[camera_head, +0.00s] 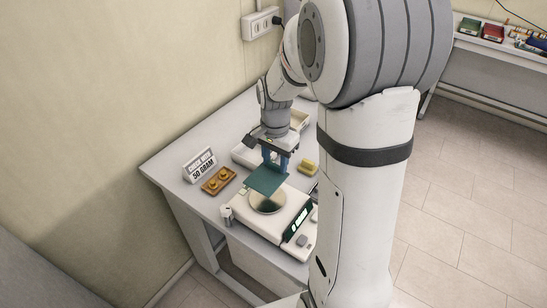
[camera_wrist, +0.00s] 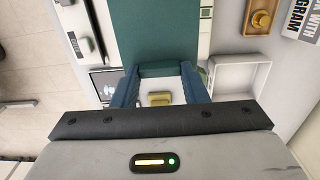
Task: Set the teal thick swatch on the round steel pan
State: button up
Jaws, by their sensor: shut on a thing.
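The teal thick swatch (camera_head: 268,180) is held in my gripper (camera_head: 275,160), its flat sheet reaching forward from the blue fingers. In the wrist view the swatch (camera_wrist: 155,38) fills the upper middle, with its near edge between the fingertips of my gripper (camera_wrist: 158,72). The gripper is shut on it. The round steel pan (camera_head: 268,205) sits on top of a white scale (camera_head: 288,222). The swatch appears above the pan's far part and hides some of it; the exact gap is unclear. The pan is not distinguishable in the wrist view.
A yellow block (camera_head: 308,167) lies to the right. White trays (camera_head: 244,153) stand behind.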

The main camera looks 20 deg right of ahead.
aim_at(275, 169)
jog(key=shift+f+b, duration=2.35)
jog(key=shift+f, duration=0.6)
jog(key=shift+s+f+b, duration=0.1)
jog(key=shift+f+b, duration=0.9)
jog(key=shift+f, duration=0.05)
jog(key=o, duration=1)
jog(key=shift+r, duration=0.15)
notch_tip(275, 169, up, 8)
jog(key=shift+f+b, duration=0.2)
jog(key=shift+b, duration=0.1)
